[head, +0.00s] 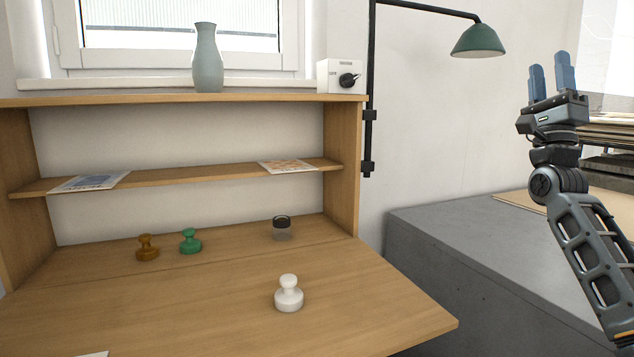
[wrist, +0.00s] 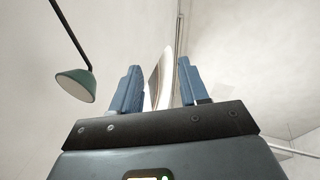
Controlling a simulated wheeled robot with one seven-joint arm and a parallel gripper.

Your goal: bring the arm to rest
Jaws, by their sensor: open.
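My gripper (head: 552,82) is raised at the right of the head view, pointing up, with its two blue fingers apart and nothing between them. My arm stands folded upward at the right edge, clear of the desk. In the wrist view my gripper (wrist: 160,92) is open, with wall and ceiling behind it and a pale curved shape seen between the fingers.
The wooden desk (head: 200,310) bears a white stamp (head: 288,294), a green one (head: 190,241), a brown one (head: 147,248) and a small jar (head: 281,228). A green lamp (head: 478,40) hangs left of my gripper. A grey cabinet (head: 470,270) stands right of the desk.

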